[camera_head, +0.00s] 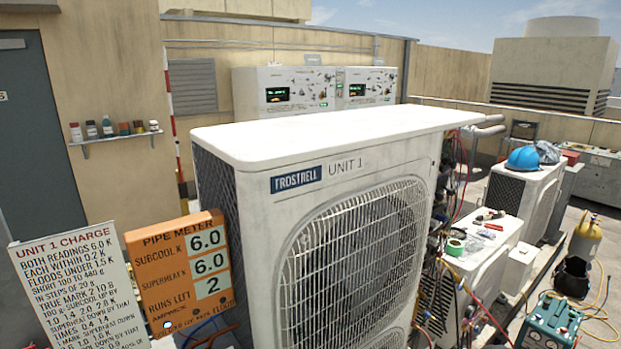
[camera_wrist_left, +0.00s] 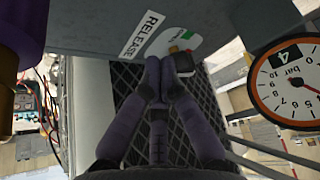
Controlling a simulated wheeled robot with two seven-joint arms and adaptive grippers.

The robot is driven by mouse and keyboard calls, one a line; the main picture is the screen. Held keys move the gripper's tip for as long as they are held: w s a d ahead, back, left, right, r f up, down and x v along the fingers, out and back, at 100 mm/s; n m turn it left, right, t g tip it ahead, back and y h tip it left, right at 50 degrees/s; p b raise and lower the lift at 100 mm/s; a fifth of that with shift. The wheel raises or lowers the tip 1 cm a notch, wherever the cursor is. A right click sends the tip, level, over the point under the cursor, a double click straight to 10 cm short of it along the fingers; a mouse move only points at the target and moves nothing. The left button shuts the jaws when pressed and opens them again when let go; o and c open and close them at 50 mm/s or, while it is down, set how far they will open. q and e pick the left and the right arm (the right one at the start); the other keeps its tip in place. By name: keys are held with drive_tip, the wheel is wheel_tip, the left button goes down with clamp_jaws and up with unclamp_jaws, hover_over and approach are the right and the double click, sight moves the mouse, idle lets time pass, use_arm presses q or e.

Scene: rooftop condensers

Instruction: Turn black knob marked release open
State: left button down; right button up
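In the left wrist view, a white label reading RELEASE (camera_wrist_left: 142,34) is on a grey panel. A round white dial plate with a green mark (camera_wrist_left: 183,37) is beside it. A small dark knob (camera_wrist_left: 184,62) shows at the plate's lower edge, partly hidden by my fingers. My left gripper (camera_wrist_left: 160,68) has its fingertips together right beside the knob, with nothing visible between them. I cannot tell whether they touch the knob. The head view shows neither the knob nor either gripper.
An orange-rimmed bar gauge (camera_wrist_left: 290,84) is close on the right in the wrist view. In the head view, the large UNIT 1 condenser (camera_head: 330,190) fills the middle. An orange pipe meter board (camera_head: 160,275) and a white charge sign (camera_head: 75,290) stand at its left.

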use_arm(q)
drive_tip(key=shift+s+d, duration=0.15)
drive_tip(key=shift+s, duration=0.2)
wheel_tip(320, 180, up, 6)
drive_tip(key=p, duration=0.5)
drive_tip(key=shift+p, duration=0.4)
